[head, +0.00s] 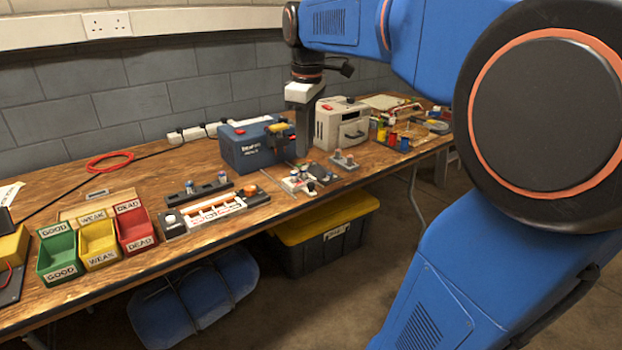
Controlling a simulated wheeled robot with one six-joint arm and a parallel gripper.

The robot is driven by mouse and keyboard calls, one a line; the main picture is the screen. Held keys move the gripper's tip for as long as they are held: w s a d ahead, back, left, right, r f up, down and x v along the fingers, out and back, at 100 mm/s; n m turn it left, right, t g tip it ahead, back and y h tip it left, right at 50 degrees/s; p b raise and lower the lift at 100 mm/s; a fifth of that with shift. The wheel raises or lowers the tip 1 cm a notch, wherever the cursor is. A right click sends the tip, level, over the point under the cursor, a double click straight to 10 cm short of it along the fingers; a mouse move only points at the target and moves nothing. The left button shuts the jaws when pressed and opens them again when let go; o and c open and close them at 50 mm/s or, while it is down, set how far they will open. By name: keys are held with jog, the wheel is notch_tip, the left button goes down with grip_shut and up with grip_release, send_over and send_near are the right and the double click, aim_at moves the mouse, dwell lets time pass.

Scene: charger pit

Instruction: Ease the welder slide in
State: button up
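My gripper (301,148) points down over the workbench (130,275), between a blue box (243,150) and a beige box (342,124). Its dark fingers show only small and from the side, so I cannot tell whether they are open or shut, or on anything. Just in front of it lies a low cluster of small grey, white and red parts (300,181), with a small grey fixture (344,161) to its right. I cannot tell which of these is the welder or its slide. The blue box has a yellow and black piece (278,128) at its upper right.
Green (57,258), yellow (98,244) and red (136,231) bins stand at the left. A white and orange rack (214,208) lies near the front edge. Small coloured pots (392,139) stand right of the beige box. A yellow-lidded crate (325,220) is below the bench.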

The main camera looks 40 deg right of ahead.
notch_tip(320, 180, up, 3)
jog(key=n+g, duration=0.1)
jog(key=n, duration=0.1)
send_over(311, 183)
jog(key=shift+s+f, duration=0.1)
jog(key=shift+f, duration=8.75)
jog(key=shift+c, duration=0.6)
grip_shut()
